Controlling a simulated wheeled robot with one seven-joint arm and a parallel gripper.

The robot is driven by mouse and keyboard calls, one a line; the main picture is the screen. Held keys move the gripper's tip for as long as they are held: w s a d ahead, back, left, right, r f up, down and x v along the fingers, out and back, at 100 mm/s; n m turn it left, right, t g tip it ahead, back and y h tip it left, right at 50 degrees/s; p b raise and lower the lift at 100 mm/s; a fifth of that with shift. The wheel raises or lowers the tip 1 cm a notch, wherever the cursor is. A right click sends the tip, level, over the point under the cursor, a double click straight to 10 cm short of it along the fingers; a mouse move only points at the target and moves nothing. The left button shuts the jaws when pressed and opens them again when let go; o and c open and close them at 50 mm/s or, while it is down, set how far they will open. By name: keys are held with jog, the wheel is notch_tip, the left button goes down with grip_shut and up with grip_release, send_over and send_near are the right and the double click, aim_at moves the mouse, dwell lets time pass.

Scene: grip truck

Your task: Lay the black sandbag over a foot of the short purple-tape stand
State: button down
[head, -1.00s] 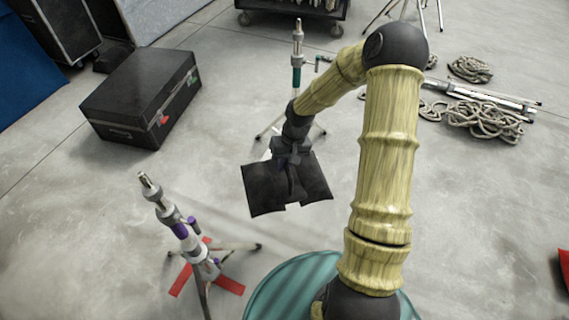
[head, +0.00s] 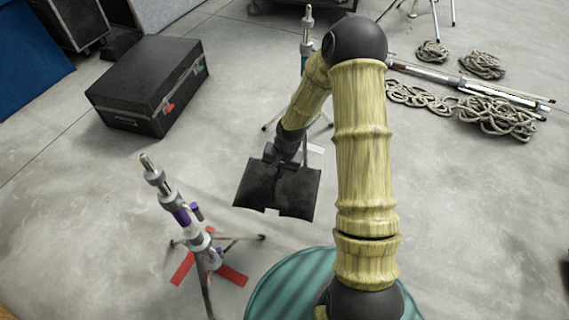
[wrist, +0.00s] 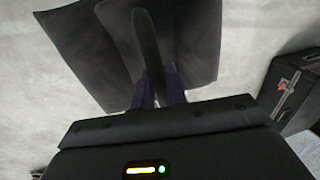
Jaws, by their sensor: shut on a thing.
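My gripper (head: 279,160) is shut on the black sandbag (head: 257,188), which hangs from it as two flat halves above the floor. The sandbag (wrist: 195,45) also fills the upper middle of the wrist view, its strap between the fingers. The short stand with purple tape (head: 182,216) stands left of and nearer than the sandbag, clear of it. Its feet (head: 246,238) spread low over red tape marks on the floor; one points right, toward the area below the sandbag. The near foot is partly cut off by the frame's bottom edge.
A black case (head: 150,85) lies at the upper left. A stand with teal tape (head: 307,30) is behind my arm, partly hidden. Coiled ropes (head: 497,117) and metal poles (head: 470,84) lie at the right. The floor between sandbag and purple-tape stand is clear.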

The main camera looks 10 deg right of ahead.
jog(key=a+f+m+b, duration=0.1)
jog(key=f+m, duration=0.1)
jog(key=f, duration=0.1)
jog(key=f+m+b, duration=0.1)
jog(key=f+m, duration=0.1)
jog(key=a+f+m+t+h+b, duration=0.1)
jog(key=f+m, duration=0.2)
jog(key=shift+s+a+f+b, duration=0.15)
jog(key=shift+a+f+b, duration=0.15)
jog(key=shift+b, duration=0.05)
jog(key=shift+f+m, duration=0.55)
jog(key=shift+m, duration=0.35)
jog(key=shift+f+b, duration=0.15)
jog(key=shift+b, duration=0.25)
